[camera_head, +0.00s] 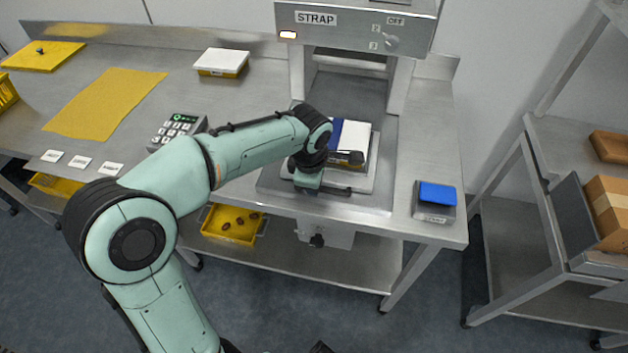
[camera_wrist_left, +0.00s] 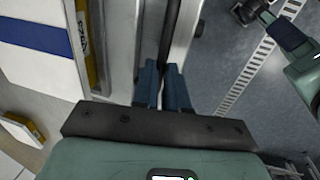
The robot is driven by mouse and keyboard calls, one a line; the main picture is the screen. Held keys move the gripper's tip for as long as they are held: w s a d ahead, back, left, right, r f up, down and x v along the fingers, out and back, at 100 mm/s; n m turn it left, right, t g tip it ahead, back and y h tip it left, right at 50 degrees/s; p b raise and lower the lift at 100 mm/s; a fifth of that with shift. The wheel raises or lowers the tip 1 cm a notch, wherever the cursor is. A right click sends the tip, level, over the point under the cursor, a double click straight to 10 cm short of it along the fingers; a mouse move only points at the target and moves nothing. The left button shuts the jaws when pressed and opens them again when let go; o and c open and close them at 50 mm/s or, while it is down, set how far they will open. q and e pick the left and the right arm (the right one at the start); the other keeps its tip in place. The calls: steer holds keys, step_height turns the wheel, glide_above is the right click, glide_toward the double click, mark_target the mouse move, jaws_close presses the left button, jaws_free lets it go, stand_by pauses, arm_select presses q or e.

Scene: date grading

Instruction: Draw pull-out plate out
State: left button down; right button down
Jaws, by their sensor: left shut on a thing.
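The pull-out plate (camera_head: 366,184) is a pale metal plate at the foot of the strap machine (camera_head: 352,20). On it sits a yellow box with a white lid and a blue band (camera_head: 353,136), also seen in the wrist view (camera_wrist_left: 30,37). My left gripper (camera_head: 308,187) is at the plate's front edge, its blue fingers (camera_wrist_left: 163,85) shut around a dark bar, which looks like the plate's handle (camera_wrist_left: 172,45). The fingers hide the gripped part. A teal and dark part at the upper right of the wrist view looks like my right gripper (camera_wrist_left: 268,20); its fingertips are unclear.
A blue-topped stamp block (camera_head: 437,194) lies right of the plate. A keypad (camera_head: 178,130), a white-lidded box (camera_head: 221,62) and a yellow mat (camera_head: 105,103) are to the left. A yellow bin with dates (camera_head: 231,224) is below. A rack (camera_head: 575,150) stands at right.

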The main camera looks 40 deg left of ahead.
arm_select(q)
steer(key=c, duration=1.2)
jaws_free()
steer(key=shift+o, duration=0.2)
step_height(320, 180, up, 13)
steer(key=s+d+p, duration=0.1)
steer(key=s+p, duration=0.1)
steer(key=shift+s, duration=0.15)
steer(key=shift+d, duration=0.1)
